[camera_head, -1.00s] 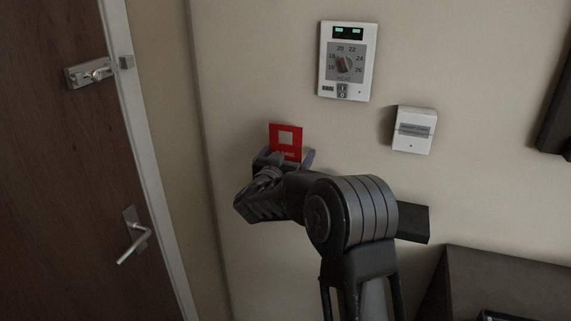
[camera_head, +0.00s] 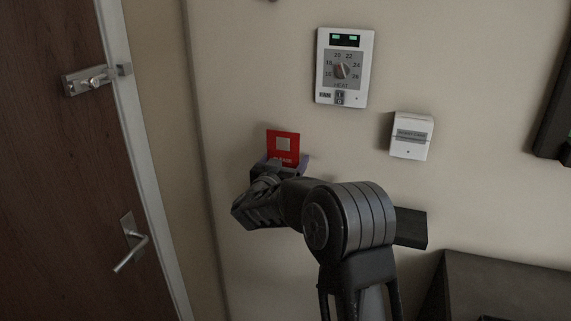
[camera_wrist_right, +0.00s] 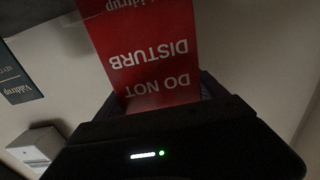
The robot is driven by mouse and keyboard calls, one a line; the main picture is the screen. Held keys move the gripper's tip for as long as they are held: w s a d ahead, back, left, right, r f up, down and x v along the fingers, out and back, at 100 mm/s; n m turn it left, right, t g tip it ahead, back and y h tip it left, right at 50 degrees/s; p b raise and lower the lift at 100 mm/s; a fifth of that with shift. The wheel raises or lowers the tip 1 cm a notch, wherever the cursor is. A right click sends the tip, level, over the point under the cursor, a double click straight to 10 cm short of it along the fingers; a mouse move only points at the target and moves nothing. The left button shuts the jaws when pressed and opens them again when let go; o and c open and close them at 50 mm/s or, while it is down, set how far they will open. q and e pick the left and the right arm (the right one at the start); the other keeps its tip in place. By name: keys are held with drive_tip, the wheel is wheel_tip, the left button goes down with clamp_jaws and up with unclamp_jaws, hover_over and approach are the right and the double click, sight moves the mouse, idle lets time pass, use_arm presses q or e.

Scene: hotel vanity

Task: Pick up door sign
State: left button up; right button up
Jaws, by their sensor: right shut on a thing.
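The door sign (camera_head: 283,146) is a red card with a pale square, upright in front of the beige wall in the head view. My right gripper (camera_head: 280,166) is at its lower part and shut on it. The gripper's body hides the sign's lower end. In the right wrist view the red sign (camera_wrist_right: 145,50) reads "DO NOT DISTURB" upside down and runs into the dark gripper (camera_wrist_right: 165,100). I cannot tell whether the sign touches the wall. My left gripper is not in view.
A thermostat panel (camera_head: 343,68) and a small white card switch (camera_head: 411,136) are on the wall to the right of the sign. A brown door (camera_head: 45,180) with a lever handle (camera_head: 131,243) is at the left. A dark cabinet (camera_head: 500,290) stands at the lower right.

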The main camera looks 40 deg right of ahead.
drive_tip(key=shift+r, duration=0.4)
wheel_tip(320, 180, up, 3)
drive_tip(key=shift+a+f+b, duration=0.15)
drive_tip(key=shift+b, duration=0.35)
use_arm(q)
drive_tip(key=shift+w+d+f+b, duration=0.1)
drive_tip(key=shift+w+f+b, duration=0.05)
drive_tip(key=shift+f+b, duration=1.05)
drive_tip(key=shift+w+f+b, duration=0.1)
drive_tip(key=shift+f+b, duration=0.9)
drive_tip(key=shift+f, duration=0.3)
use_arm(e)
approach(283, 153)
drive_tip(key=shift+v, duration=2.35)
drive_tip(key=shift+w, duration=0.1)
